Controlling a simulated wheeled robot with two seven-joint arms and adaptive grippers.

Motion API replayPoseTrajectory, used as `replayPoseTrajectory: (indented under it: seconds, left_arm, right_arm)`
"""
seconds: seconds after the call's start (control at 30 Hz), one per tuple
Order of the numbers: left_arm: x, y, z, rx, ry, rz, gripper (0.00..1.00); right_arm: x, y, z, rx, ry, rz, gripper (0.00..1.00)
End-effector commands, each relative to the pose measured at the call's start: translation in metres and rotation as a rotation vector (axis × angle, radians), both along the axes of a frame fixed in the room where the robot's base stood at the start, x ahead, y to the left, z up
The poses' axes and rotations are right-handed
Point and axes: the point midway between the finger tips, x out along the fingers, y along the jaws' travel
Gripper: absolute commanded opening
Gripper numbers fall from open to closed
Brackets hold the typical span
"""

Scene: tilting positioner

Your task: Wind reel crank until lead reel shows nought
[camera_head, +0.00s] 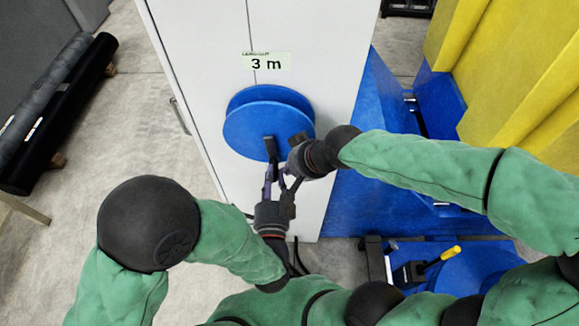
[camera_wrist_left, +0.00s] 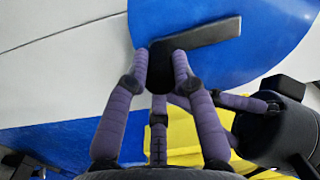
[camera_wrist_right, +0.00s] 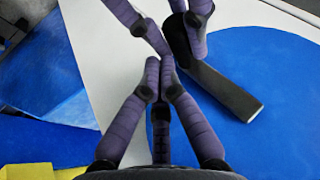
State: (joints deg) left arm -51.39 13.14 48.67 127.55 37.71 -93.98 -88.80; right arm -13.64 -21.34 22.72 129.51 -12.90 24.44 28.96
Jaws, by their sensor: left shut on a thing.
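The blue lead reel (camera_head: 245,140) is mounted on the front of a white cabinet, under a label (camera_head: 265,62) that reads 3 m; its smaller line is too small to read. The dark reel crank (camera_head: 270,148) is on the reel's face, and its arm (camera_wrist_left: 210,35) shows in the left wrist view. My left gripper (camera_wrist_left: 160,68) is shut on the crank's dark grip (camera_wrist_left: 158,78), low on the reel. My right gripper (camera_wrist_right: 160,62) has its fingertips together with nothing seen between them. It is close beside my left fingers; in the head view its fingers are mostly hidden.
The white cabinet (camera_head: 200,50) has a handle on its left side. A blue frame (camera_head: 365,190) and a yellow body (camera_head: 520,70) stand to the right. A yellow-handled lever (camera_head: 440,258) is at lower right. Black rolls (camera_head: 60,110) lie at left, with bare floor between.

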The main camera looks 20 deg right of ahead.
Motion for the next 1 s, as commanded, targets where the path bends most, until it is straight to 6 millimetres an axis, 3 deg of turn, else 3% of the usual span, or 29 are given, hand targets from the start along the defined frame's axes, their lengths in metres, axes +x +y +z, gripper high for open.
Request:
replayPoseTrajectory:
  seconds: [0.43, 0.47, 0.5, 0.53, 1.0]
  left_arm:
    - [-0.001, -0.003, 0.0, -0.003, -0.001, -0.011, 0.0]
    - [-0.001, -0.003, 0.0, -0.003, -0.001, -0.011, 0.34]
    - [-0.002, -0.004, 0.0, -0.003, -0.001, -0.012, 0.45]
    - [-0.001, -0.004, 0.0, -0.003, -0.001, -0.012, 0.5]
    - [-0.006, -0.003, 0.002, -0.006, -0.006, -0.011, 0.5]
  right_arm:
    - [0.003, 0.013, -0.006, 0.003, 0.001, 0.001, 0.0]
    - [0.002, 0.013, -0.006, 0.003, 0.002, 0.001, 0.0]
    - [0.002, 0.013, -0.007, 0.003, 0.002, 0.001, 0.0]
    - [0.002, 0.013, -0.007, 0.003, 0.003, 0.002, 0.0]
    - [0.001, 0.014, -0.008, 0.004, 0.007, 0.003, 0.0]
